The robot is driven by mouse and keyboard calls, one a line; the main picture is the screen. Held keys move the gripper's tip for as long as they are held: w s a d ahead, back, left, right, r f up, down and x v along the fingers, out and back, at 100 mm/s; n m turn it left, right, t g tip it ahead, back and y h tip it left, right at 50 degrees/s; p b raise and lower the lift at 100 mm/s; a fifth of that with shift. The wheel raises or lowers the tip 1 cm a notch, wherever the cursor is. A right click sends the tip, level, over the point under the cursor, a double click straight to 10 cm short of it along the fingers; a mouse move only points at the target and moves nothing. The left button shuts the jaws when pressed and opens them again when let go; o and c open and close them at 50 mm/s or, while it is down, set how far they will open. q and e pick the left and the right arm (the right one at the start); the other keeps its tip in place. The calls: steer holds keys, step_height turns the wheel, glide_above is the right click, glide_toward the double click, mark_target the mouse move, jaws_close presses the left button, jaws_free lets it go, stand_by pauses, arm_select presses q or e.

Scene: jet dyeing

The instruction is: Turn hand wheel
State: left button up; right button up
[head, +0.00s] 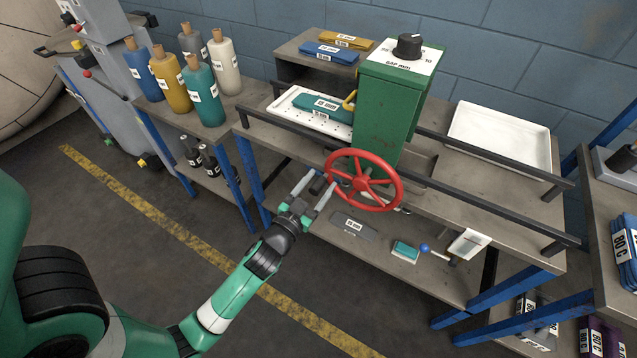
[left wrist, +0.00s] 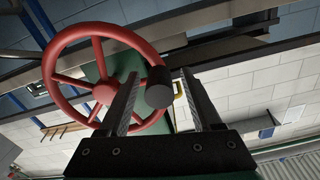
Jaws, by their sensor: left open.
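The red hand wheel (head: 396,190) is mounted on the front of a green machine housing (head: 385,115). It has several spokes, a hub and a dark cylindrical handle (left wrist: 159,88) at its rim. My left gripper (head: 316,188) is at the left side of the wheel with its fingers open. In the left wrist view, the handle stands between the two fingers (left wrist: 158,95), with a visible gap on at least the right side. Contact with the left finger cannot be told. The wheel (left wrist: 57,62) fills the left of that view. My right gripper is not seen.
Dark rails (head: 480,185) run along the bench beside the housing. A white tray (head: 500,138) lies at the right and a perforated tray (head: 290,108) at the left. Bottles (head: 203,95) stand on a side table. The lower shelf holds a blue-green block (head: 405,251).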

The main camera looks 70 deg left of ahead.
arm_select(q)
steer(key=shift+c, duration=0.2)
jaws_close()
stand_by(1.2)
